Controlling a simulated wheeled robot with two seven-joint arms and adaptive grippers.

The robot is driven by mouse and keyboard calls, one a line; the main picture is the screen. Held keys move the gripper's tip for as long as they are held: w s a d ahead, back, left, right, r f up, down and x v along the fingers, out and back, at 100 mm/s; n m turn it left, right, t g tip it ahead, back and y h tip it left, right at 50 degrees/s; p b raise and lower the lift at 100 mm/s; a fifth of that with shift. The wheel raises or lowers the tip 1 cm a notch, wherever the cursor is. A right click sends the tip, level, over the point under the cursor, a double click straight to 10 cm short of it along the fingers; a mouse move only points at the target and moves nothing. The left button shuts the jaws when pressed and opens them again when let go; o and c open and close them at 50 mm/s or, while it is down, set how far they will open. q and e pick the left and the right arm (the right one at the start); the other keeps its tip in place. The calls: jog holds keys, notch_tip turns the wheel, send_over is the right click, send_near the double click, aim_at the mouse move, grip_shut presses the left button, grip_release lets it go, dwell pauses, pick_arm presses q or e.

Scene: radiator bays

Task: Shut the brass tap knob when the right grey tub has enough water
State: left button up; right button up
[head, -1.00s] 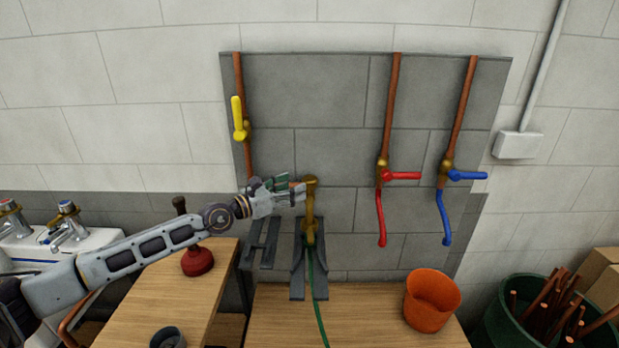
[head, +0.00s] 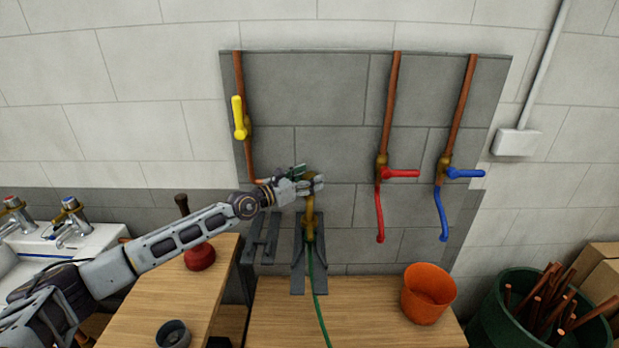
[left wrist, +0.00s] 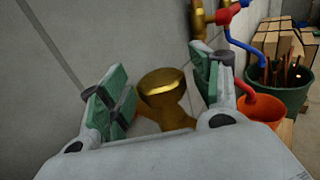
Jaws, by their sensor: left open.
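The brass tap (head: 310,222) stands on a dark grey bracket against the grey wall panel, with a green hose (head: 318,290) running down from it. My left gripper (head: 308,186) is at the top of the tap and covers its knob in the head view. In the left wrist view the round brass knob (left wrist: 162,88) shows between the two green-padded fingers of the open left gripper (left wrist: 160,86). Gaps show between pads and knob. No grey tub shows in any view, so its water level is hidden. My right gripper is not in view.
An orange bucket (head: 427,294) stands on the wooden bench (head: 370,305). Red (head: 400,173) and blue (head: 465,173) levers are on pipes to the right, a yellow lever (head: 239,118) to the left. A plunger (head: 199,255) stands near my left arm. A green bin (head: 495,320) holds copper pipes.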

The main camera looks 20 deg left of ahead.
pick_arm(q)
jog(key=shift+w+d, duration=0.15)
jog(key=shift+w, duration=0.1)
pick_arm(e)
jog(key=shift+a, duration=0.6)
pick_arm(q)
jog(key=shift+c, duration=0.5)
jog(key=c, duration=1)
jog(key=shift+o, duration=0.2)
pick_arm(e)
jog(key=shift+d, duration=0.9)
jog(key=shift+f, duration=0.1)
